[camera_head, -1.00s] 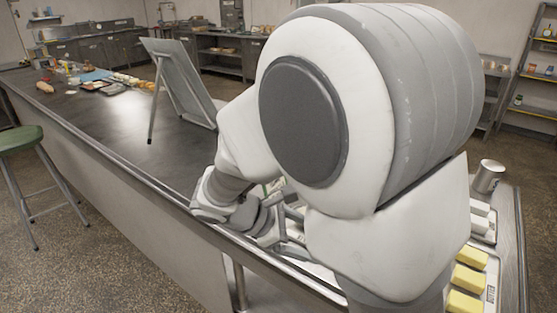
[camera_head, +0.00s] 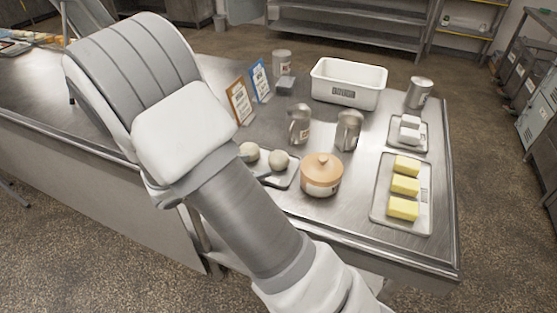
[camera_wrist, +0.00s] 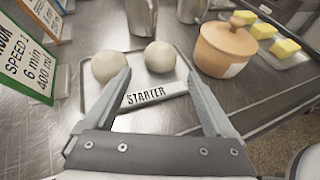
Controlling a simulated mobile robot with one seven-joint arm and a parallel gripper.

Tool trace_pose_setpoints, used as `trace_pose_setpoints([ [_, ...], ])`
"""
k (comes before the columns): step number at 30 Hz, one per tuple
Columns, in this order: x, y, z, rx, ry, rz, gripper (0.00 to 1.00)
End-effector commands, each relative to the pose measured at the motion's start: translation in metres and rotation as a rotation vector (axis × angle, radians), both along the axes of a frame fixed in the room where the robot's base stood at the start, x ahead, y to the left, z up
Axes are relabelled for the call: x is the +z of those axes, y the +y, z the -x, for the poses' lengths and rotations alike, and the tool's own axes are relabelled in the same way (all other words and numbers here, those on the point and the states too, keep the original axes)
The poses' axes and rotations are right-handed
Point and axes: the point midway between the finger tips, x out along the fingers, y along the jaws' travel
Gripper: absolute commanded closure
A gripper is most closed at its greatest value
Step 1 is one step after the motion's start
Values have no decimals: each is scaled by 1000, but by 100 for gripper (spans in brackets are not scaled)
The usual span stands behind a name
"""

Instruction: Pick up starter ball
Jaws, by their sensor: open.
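Two pale, round starter balls sit on a small tray (camera_wrist: 84,85) with a "STARTER" label (camera_wrist: 157,95). In the wrist view, the left ball (camera_wrist: 108,66) shows just beyond my left fingertip, and the right ball (camera_wrist: 160,56) shows beyond the gap between the fingertips. The head view also shows the left ball (camera_head: 249,151) and right ball (camera_head: 279,161), with the tray partly hidden by my arm. My gripper (camera_wrist: 158,74) is open and empty, pointing toward the balls; I cannot tell its exact height above the tray. My arm hides the gripper in the head view.
A tan lidded pot (camera_head: 321,175) stands close right of the tray. Metal jugs (camera_head: 299,124) (camera_head: 348,130) and sign cards (camera_head: 240,101) (camera_head: 260,80) stand behind. A white bin (camera_head: 348,83) is at the back. A butter tray (camera_head: 423,218) lies at the right.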

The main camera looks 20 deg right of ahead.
Motion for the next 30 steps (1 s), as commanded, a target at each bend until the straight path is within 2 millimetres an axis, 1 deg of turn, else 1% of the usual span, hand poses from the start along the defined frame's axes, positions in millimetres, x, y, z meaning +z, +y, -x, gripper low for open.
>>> trace_pose_setpoints([
  [1,-4,-10,-3,-3,2,2,11],
  [3,-8,-19,-7,-3,1,0,11],
  [11,-15,-36,-14,-2,0,-1,11],
  [19,-27,-70,-27,-2,0,0,11],
  [23,-30,-77,-30,-1,0,-1,11],
  [29,-30,-77,-30,0,0,-1,11],
  [30,-30,-77,-30,0,0,-1,15],
])
